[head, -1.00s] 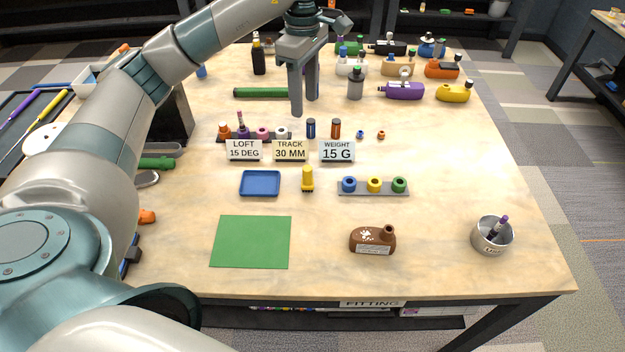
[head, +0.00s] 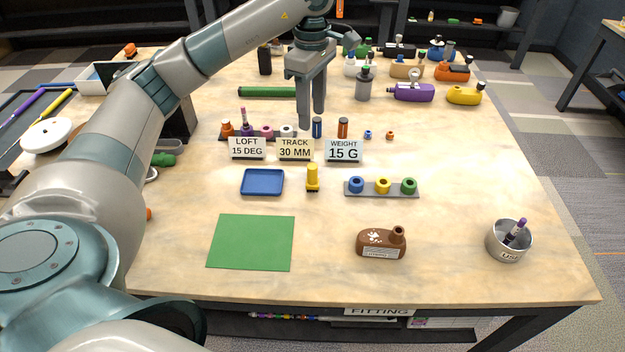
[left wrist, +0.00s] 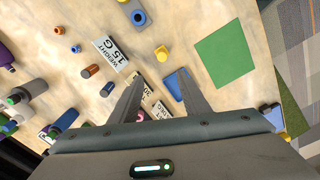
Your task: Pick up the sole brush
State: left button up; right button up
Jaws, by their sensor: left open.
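A small yellow upright piece with a wider foot (head: 312,178), which looks like the sole brush, stands on the table right of the blue tray (head: 262,194). Its bristles cannot be made out. My left gripper (head: 312,121) is open and empty, pointing down above the table behind the signs, farther back than the yellow piece. In the left wrist view the yellow piece (left wrist: 161,53) shows just beyond the gap between the fingertips (left wrist: 160,76), apart from them. My right gripper is not in view.
A green mat (head: 252,242), brown club head (head: 380,244) and metal cup (head: 497,242) lie nearer.

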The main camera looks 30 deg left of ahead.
pick_arm(q)
jog(key=p, duration=0.5)
send_over(313, 166)
jog(key=f, duration=1.1)
jog(key=shift+w+a+f, duration=0.1)
jog(key=shift+w+a, duration=0.1)
jog(key=shift+a, duration=0.15)
jog(key=shift+f, duration=0.5)
jog(key=shift+s+d+f+p, duration=0.1)
jog(key=shift+d+f+p, duration=0.1)
jog(key=shift+f+p, duration=0.5)
notch_tip(313, 166, down, 3)
jog(key=shift+s+d+r+p, duration=0.1)
jog(key=shift+d+r+p, duration=0.05)
jog(key=shift+p, duration=0.8)
jog(key=shift+f, duration=0.55)
grip_shut()
